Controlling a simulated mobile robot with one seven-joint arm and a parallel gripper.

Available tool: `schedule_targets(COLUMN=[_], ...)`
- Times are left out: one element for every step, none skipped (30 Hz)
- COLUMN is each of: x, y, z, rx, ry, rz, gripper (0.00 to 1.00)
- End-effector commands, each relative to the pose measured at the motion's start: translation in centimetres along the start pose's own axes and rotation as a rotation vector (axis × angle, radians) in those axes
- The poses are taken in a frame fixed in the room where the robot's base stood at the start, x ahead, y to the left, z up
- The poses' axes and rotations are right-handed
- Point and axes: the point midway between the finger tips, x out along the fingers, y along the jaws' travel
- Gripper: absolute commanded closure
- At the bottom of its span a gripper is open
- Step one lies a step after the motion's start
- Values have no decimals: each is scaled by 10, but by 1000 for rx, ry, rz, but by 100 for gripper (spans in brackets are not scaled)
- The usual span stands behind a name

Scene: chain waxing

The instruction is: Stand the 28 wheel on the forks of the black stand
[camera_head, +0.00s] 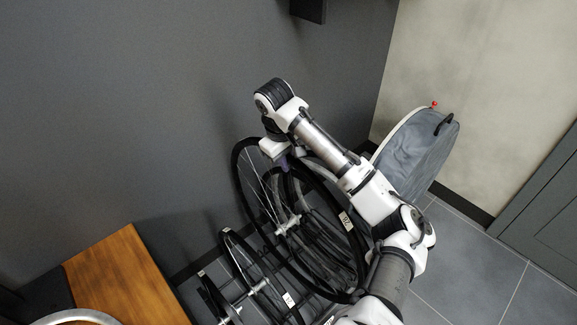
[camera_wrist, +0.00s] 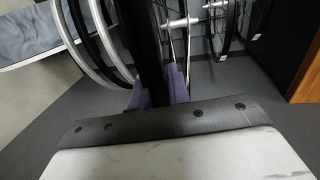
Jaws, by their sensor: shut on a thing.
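My gripper (camera_head: 282,158) is shut on the tyre of a large, black-tyred wheel (camera_head: 240,176) at its upper edge. In the wrist view, the dark tyre (camera_wrist: 143,50) runs between my purple fingers (camera_wrist: 158,88). The wheel stands upright among other wheels, with thin spokes and a silver hub. A white label (camera_head: 345,221) shows on a tyre at the right of this group; its number is too small to read surely. I cannot make out the forks of the black stand, and whether the held wheel touches anything below is hidden.
Smaller wheels (camera_head: 262,283) stand close by at lower left, one with a white label. A wooden bench top (camera_head: 125,275) is at lower left. A grey rounded bag-like object (camera_head: 418,150) leans near the wall at right. Tiled floor (camera_head: 470,265) is free at lower right.

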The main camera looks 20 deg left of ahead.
Motion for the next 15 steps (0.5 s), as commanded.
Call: schedule_targets(x=[-14,-18,-22,-25,-28,-31,-34,-36,-40,-42,-45,-49,-51,-54,-57], y=[3,4,5,5,6,7,7,8,8,9,9,10,10,11,12], z=[0,0,0,0,0,0,0,0,0,0,0,0,0,0,0], rx=[0,1,1,1,1,1,1,1,1,1,1,1,1,1,1], ry=[3,3,2,2,2,2,2,2,2,2,2,2,2,2,2], rz=[2,2,3,3,3,3,3,3,3,2,2,2,2,2,2], gripper=[100,100,100,100,100,100,100,100,100,100,100,100,100,100,100])
